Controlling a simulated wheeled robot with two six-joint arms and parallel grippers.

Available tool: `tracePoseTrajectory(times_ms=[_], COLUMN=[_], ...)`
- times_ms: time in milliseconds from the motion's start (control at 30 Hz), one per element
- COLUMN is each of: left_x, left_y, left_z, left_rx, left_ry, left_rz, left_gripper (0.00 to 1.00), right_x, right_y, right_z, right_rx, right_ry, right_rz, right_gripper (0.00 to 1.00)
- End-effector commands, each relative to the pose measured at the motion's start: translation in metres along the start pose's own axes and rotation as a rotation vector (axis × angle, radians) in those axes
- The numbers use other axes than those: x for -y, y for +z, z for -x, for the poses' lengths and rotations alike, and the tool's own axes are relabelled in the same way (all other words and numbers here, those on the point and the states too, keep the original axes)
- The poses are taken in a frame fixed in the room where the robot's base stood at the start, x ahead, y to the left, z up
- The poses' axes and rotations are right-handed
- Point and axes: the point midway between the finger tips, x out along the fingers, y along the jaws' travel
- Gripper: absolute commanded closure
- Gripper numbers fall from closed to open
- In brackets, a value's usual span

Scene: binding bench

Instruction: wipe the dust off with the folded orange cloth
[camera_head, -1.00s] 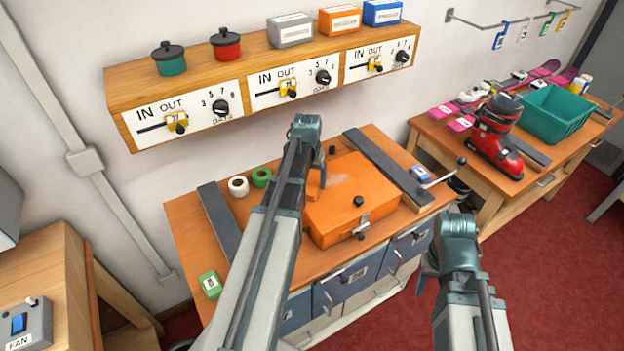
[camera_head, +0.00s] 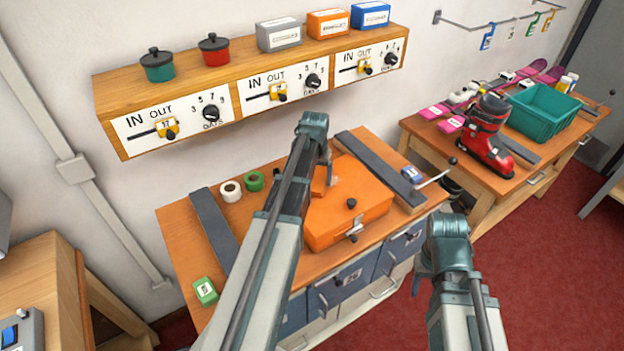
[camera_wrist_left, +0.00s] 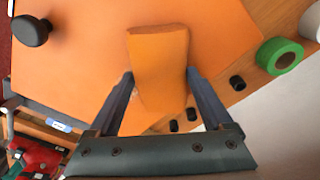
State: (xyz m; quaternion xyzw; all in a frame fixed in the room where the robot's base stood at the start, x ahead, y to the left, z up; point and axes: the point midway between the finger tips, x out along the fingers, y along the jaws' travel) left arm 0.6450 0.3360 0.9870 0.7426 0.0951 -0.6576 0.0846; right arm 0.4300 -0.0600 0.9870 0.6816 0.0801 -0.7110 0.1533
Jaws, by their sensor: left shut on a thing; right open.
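The folded orange cloth (camera_head: 319,183) is in my left gripper (camera_head: 325,176), over the lid of the orange case (camera_head: 362,208). In the left wrist view, the cloth (camera_wrist_left: 158,60) sits between both fingers, against the orange surface; I cannot tell how firmly it presses. A small pale dust patch (camera_head: 333,181) shows on the lid just right of the cloth in the head view. The arm hides part of the lid. My right gripper (camera_head: 418,284) is open and empty, in front of the bench at the right.
A black knob (camera_head: 351,203) stands on the case and a latch (camera_head: 355,232) is at its front. Dark strips (camera_head: 212,222) flank it. White (camera_head: 231,190) and green (camera_head: 254,181) tape rolls lie at left. A shelf (camera_head: 180,75) overhangs behind. A red boot (camera_head: 487,140) stands on the right bench.

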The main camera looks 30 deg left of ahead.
Motion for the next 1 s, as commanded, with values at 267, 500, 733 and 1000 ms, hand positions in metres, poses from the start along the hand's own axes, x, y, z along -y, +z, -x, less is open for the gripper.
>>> tracePoseTrajectory(times_ms=[267, 500, 733, 1000], left_x=[-0.013, -0.015, -0.027, -0.038], left_y=[-0.014, -0.016, -0.029, -0.037], left_z=[-0.001, -0.001, -0.004, -0.007], left_rx=[0.0, 0.0, 0.0, -0.001], left_ry=[0.0, 0.0, 0.0, 0.001], left_rz=[0.0, 0.0, -0.001, 0.0], left_gripper=[0.61, 0.61, 0.61, 0.61], right_x=[0.0, 0.0, 0.0, 0.0], right_y=[0.0, 0.0, 0.0, 0.0], right_z=[0.001, 0.001, -0.001, -0.002], right_rx=[0.0, 0.0, 0.0, 0.0], right_ry=[0.0, 0.0, 0.0, 0.0], right_rz=[0.0, 0.0, 0.0, 0.0], right_gripper=[0.5, 0.5, 0.5, 0.5])
